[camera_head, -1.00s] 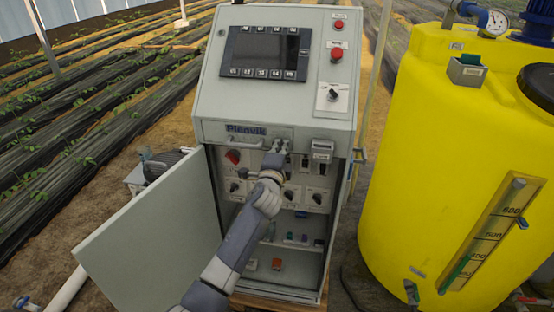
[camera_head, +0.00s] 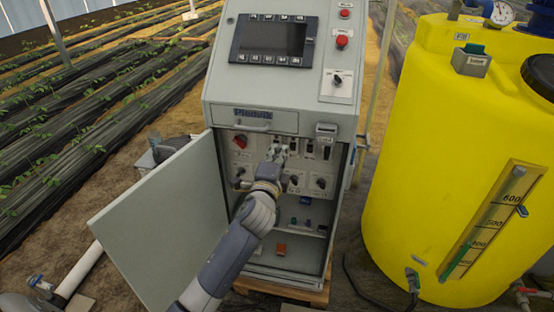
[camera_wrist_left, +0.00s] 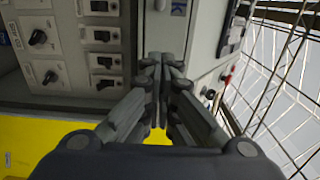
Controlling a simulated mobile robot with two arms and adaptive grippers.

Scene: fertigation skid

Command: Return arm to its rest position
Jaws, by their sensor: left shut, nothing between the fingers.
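My left gripper (camera_head: 277,154) is in front of the open lower compartment of the grey control cabinet (camera_head: 222,101), close to its inner switch panel (camera_head: 298,181). In the left wrist view the fingers of my left gripper (camera_wrist_left: 160,70) are together with nothing between them. The switch panel shows there too (camera_wrist_left: 70,45), with black rotary knobs and rocker switches to the left of the fingers. My arm covers part of the panel and the shelf. I cannot tell from the head view if the fingertips touch anything. My right gripper is not in view.
The cabinet door (camera_head: 160,230) stands open to the left of my arm. A yellow tank (camera_head: 420,160) stands close on the right. A drawer front with a handle (camera_head: 252,118) is above the compartment. Small items, including an orange one (camera_head: 281,249), sit inside low down.

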